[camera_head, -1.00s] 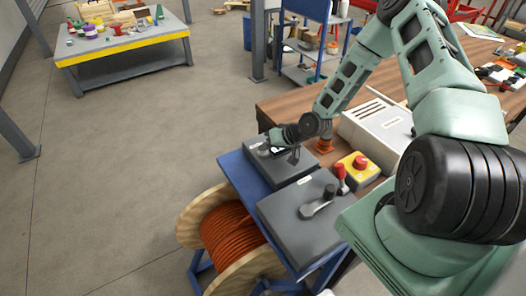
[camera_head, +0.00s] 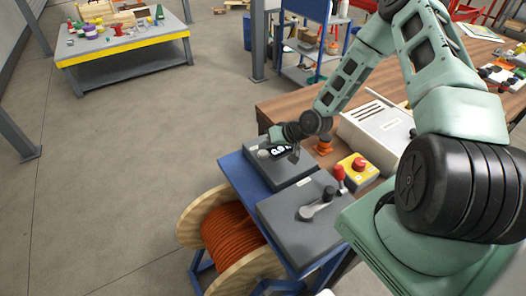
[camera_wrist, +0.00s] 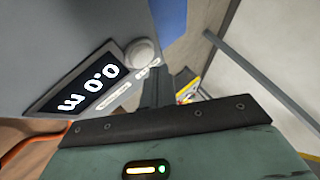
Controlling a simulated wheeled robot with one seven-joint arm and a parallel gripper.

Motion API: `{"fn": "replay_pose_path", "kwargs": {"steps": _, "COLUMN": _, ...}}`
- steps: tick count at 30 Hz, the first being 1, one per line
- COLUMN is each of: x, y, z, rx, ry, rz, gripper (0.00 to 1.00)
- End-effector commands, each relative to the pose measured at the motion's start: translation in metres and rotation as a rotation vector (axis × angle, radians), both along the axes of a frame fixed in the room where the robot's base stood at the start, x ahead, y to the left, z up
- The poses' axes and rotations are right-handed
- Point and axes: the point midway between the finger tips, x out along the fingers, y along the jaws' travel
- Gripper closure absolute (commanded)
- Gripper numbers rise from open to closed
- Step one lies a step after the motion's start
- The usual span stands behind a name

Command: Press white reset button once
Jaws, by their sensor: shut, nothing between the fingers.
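A round whitish button (camera_wrist: 140,53) sits on the grey box beside a lit digit display (camera_wrist: 78,88); small labels near it are too blurred to read. In the head view the button (camera_head: 263,154) shows on top of the far grey box (camera_head: 252,143), with the display (camera_head: 279,150) to its right. Whether the fingertips touch the box is unclear.
A nearer grey box (camera_head: 290,222) carries a lever (camera_head: 318,205). A yellow box with a red button (camera_head: 358,164) and a red-knobbed lever (camera_head: 340,178) stand to the right. A cable reel (camera_head: 232,238) stands below the blue frame (camera_head: 238,168). Open floor lies left.

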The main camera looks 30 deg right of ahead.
Motion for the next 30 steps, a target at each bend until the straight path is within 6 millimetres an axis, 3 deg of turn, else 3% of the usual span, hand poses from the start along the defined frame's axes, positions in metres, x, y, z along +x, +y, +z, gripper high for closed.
{"fn": "replay_pose_path", "kwargs": {"steps": 8, "x": 0.0, "y": 0.0, "z": 0.003, "rx": 0.0, "ry": -0.001, "rz": -0.001, "gripper": 1.0}}
{"fn": "replay_pose_path", "kwargs": {"steps": 24, "x": 0.0, "y": 0.0, "z": 0.051, "rx": 0.0, "ry": -0.001, "rz": -0.001, "gripper": 1.0}}
{"fn": "replay_pose_path", "kwargs": {"steps": 30, "x": 0.0, "y": 0.0, "z": 0.05, "rx": 0.0, "ry": -0.001, "rz": -0.001, "gripper": 1.0}}
